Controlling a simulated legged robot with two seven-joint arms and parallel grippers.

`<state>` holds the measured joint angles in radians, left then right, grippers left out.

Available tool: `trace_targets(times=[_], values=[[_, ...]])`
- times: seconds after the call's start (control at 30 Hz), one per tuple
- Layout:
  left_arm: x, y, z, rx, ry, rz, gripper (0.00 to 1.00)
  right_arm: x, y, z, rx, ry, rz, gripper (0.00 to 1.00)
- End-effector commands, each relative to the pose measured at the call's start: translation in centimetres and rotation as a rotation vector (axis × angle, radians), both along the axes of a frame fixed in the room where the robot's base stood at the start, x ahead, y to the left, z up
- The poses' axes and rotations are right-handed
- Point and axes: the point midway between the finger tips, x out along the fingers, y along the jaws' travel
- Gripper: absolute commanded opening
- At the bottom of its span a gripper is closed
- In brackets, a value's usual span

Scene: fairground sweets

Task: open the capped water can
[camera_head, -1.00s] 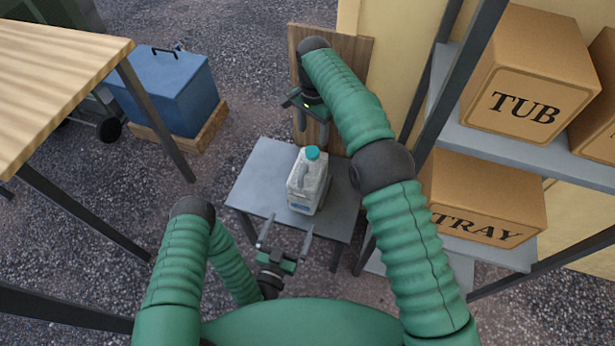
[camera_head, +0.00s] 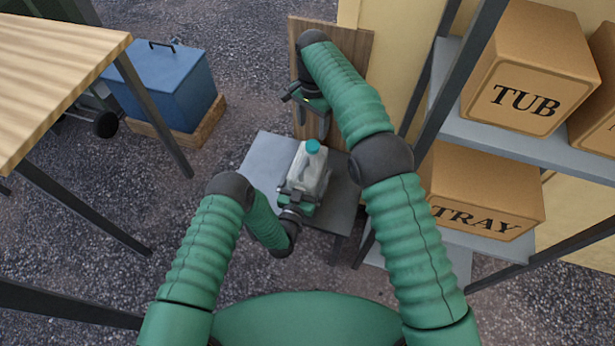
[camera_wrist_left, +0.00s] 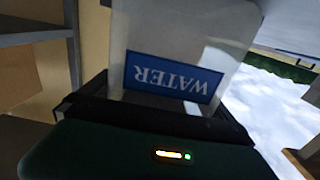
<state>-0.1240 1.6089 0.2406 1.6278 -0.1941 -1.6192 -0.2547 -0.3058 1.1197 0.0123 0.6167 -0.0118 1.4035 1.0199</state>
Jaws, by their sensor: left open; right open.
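The water can (camera_head: 310,176) is a pale, translucent jug with a teal cap (camera_head: 313,146), standing upright on a small grey table (camera_head: 266,160). The cap is on it. My left gripper (camera_head: 299,192) is open at the near side of the can, low on its body; its fingertips are partly hidden. In the left wrist view, the can (camera_wrist_left: 180,30) stands close in front of the jaws, its blue WATER label (camera_wrist_left: 173,78) upside down. My right gripper (camera_head: 314,118) is open and empty, behind and above the cap, with its fingers pointing down.
A wooden board (camera_head: 350,60) stands behind the small table. Shelves at right hold a TUB box (camera_head: 525,70) and a TRAY box (camera_head: 485,195). A blue chest (camera_head: 165,90) and a wooden table (camera_head: 60,80) are at left.

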Motion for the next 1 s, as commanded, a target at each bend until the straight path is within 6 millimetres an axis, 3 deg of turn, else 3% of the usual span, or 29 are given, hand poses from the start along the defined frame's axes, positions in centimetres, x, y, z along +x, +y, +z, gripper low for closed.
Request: trace_targets(times=[0.17,0.9,1.0], values=[[0.00,-0.01,0.00,0.000,0.000,0.000,1.00,0.01,-0.02,0.00,0.000,0.000,0.000,0.57],[-0.03,0.02,-0.01,0.000,0.000,0.000,0.04,0.00,-0.01,-0.01,0.000,0.000,-0.001,0.57],[-0.03,0.02,0.00,0.000,-0.001,0.000,0.00,-0.02,-0.04,-0.05,-0.002,0.001,-0.043,0.57]])
